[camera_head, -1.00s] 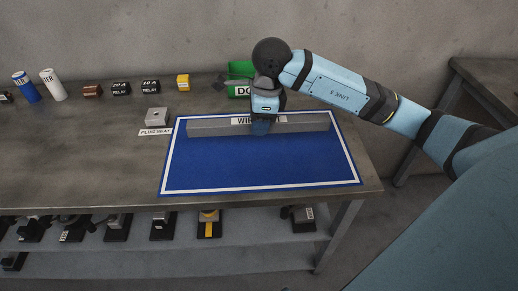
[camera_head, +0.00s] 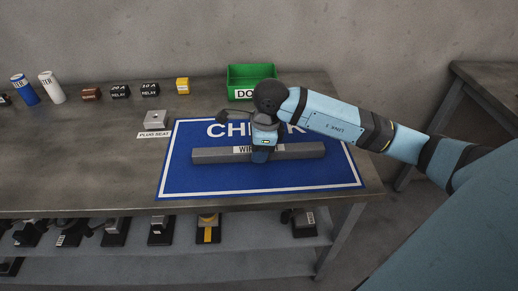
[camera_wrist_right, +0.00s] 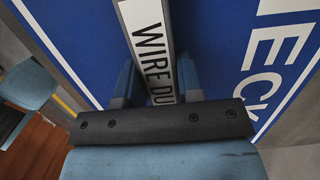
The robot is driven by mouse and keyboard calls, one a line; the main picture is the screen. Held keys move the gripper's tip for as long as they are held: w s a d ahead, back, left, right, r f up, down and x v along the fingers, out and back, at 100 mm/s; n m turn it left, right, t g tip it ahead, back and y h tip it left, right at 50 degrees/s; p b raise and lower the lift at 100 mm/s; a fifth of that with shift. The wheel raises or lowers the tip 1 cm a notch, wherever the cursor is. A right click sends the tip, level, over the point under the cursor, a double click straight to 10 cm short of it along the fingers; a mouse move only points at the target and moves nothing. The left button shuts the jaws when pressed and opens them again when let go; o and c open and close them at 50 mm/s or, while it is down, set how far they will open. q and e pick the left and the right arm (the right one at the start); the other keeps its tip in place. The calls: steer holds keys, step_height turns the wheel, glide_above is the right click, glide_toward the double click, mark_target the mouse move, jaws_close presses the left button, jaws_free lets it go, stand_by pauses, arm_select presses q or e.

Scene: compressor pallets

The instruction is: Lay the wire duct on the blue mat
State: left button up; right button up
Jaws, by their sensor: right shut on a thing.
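The wire duct (camera_head: 212,156) is a long grey bar with a white label. It lies lengthwise across the middle of the blue mat (camera_head: 200,182), inside the white border, in the head view. Whether it touches the mat or hangs just above it I cannot tell. My right gripper (camera_head: 262,155) is shut on the duct near its middle and hides part of the label. In the right wrist view the duct (camera_wrist_right: 148,38) runs between the two fingers, over the mat (camera_wrist_right: 80,30). My left gripper is not in view.
A green bin (camera_head: 250,75) stands behind the mat. A grey block (camera_head: 155,119) with a "plug seat" label is left of the mat. Cans (camera_head: 52,87), relays (camera_head: 120,91) and a yellow part (camera_head: 183,85) line the back. A lower shelf (camera_head: 180,258) holds several parts.

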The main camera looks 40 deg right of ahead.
steer(key=o, duration=1)
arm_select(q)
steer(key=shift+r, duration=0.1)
arm_select(e)
steer(key=shift+r+p, duration=0.3)
steer(key=shift+r, duration=0.05)
arm_select(q)
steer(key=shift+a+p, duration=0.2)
steer(key=shift+p, duration=0.7)
arm_select(e)
step_height(320, 180, up, 11)
steer(key=d, duration=0.1)
steer(key=shift+s+d+r, duration=0.2)
steer(key=shift+s+d, duration=0.1)
steer(key=shift+s, duration=0.15)
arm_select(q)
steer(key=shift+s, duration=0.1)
